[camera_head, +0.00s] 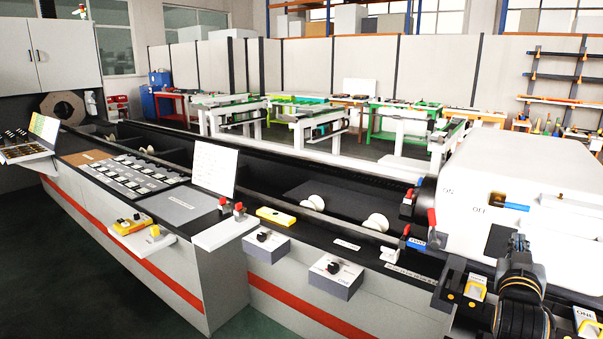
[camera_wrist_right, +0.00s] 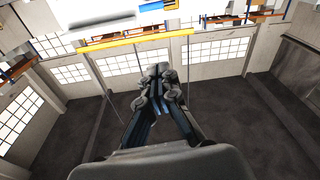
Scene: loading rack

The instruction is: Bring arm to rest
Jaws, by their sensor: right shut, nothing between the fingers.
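My right gripper (camera_head: 517,243) shows at the lower right of the head view, dark and pointing up, in front of a white machine housing. In the right wrist view its fingers (camera_wrist_right: 160,75) meet at the tips, with nothing held between them. Beyond them that view shows open floor and walls with windows. My left gripper is not in the head view.
The white housing (camera_head: 490,185) with ON and OFF labels stands behind my right gripper. A long console (camera_head: 215,280) with switches and small boxes runs to the left. In the wrist view, a yellow beam (camera_wrist_right: 135,40) crosses beyond the fingers.

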